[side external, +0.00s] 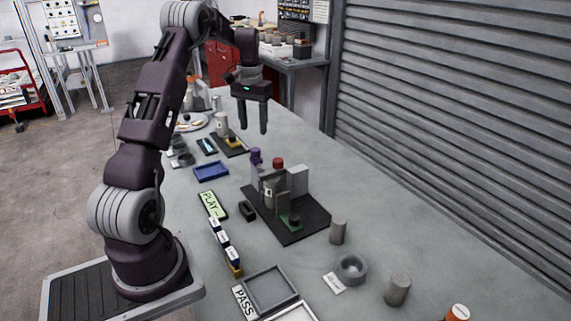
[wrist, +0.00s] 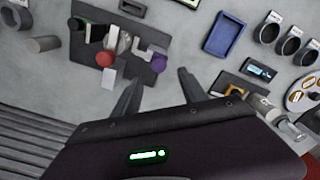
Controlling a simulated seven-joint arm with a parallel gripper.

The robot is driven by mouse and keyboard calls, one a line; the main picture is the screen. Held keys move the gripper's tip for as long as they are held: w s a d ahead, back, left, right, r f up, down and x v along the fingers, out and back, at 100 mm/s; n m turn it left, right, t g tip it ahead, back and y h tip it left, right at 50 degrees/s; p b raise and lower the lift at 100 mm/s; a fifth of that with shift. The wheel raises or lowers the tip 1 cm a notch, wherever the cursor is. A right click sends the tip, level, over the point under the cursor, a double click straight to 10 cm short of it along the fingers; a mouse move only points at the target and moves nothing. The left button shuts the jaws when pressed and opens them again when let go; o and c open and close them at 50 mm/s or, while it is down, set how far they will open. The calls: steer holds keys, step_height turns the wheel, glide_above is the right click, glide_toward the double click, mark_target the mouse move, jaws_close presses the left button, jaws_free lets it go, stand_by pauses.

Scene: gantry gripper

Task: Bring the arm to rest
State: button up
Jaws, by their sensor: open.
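My gripper (side external: 256,118) hangs in the air above the far half of the grey table (side external: 375,235), fingers pointing down. Its two fingers are apart with nothing between them. In the wrist view my gripper (wrist: 158,88) also shows open, with bare table between the fingertips. My arm rises from its base at the left and bends over at the top, reaching out over the table.
A dark fixture plate (side external: 300,226) with grey blocks, a red-topped part and a purple part (side external: 256,156) stands mid-table. A blue tray (side external: 211,171), a grey PASS tray (side external: 270,290) and grey cylinders (side external: 397,289) lie around it. A shutter wall (side external: 450,100) borders the right.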

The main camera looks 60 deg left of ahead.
steer(key=d+r+m+t, duration=0.2)
steer(key=d+r, duration=1)
steer(key=d, duration=0.5)
steer(key=s+d+r+m+t, duration=0.1)
steer(key=s+d+r, duration=0.1)
steer(key=s+d, duration=0.3)
steer(key=s+d+r+m, duration=0.1)
steer(key=s+d+r, duration=0.15)
steer(key=d, duration=0.45)
steer(key=s+d+f+m+t, duration=0.1)
steer(key=s+d+f, duration=0.1)
steer(key=s+d, duration=0.2)
steer(key=s+d+f+m+t, duration=0.1)
steer(key=s+d, duration=0.4)
steer(key=s, duration=0.5)
steer(key=shift+f+m+t, duration=0.3)
steer(key=shift+f+m, duration=0.1)
steer(key=shift+f, duration=0.4)
